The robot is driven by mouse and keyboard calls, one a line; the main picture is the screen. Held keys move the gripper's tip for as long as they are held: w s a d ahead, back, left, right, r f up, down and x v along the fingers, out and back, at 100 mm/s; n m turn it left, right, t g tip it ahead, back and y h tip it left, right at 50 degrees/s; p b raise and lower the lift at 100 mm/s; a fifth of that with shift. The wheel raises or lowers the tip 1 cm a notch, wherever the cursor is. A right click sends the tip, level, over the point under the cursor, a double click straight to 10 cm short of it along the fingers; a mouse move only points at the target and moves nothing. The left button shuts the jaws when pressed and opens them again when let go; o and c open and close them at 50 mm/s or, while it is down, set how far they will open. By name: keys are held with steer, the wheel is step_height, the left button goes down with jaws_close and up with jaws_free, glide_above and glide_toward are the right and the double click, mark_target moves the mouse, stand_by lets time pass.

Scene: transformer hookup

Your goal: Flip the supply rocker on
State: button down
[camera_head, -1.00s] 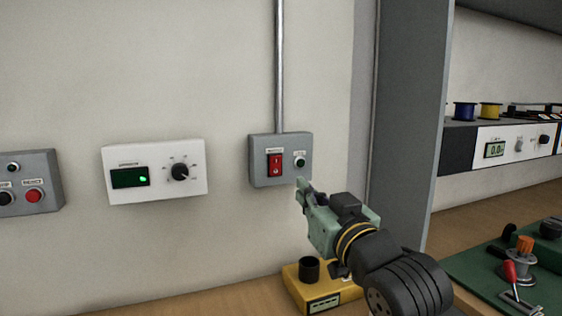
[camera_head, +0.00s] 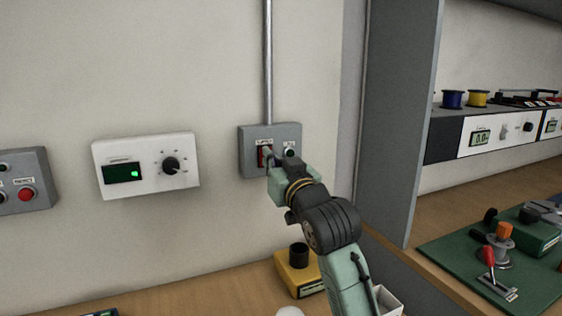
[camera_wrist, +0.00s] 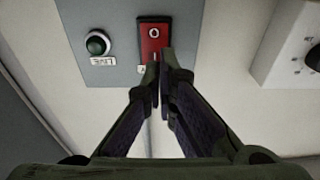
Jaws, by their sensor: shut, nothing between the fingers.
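The supply rocker (camera_head: 263,156) is a red switch on a grey wall box (camera_head: 249,134). My gripper (camera_head: 279,157) is in front of the box and hides part of the rocker in the head view. In the wrist view the red rocker (camera_wrist: 153,36) shows its O mark at the far end. My gripper's fingertips (camera_wrist: 160,56) are together, with nothing between them, over the rocker's other end by the I mark. I cannot tell whether they touch it. A dark green round button or lamp (camera_wrist: 97,43) sits beside the rocker.
A white panel with display and knob (camera_head: 146,181) is on the wall to the left, and a grey button box (camera_head: 22,198) beyond it. A conduit (camera_head: 268,60) rises from the switch box. A yellow block (camera_head: 296,272) stands on the bench below. A grey upright panel (camera_head: 398,120) stands right.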

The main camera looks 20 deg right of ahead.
steer(key=shift+w+a+r, duration=0.1)
steer(key=shift+w, duration=0.85)
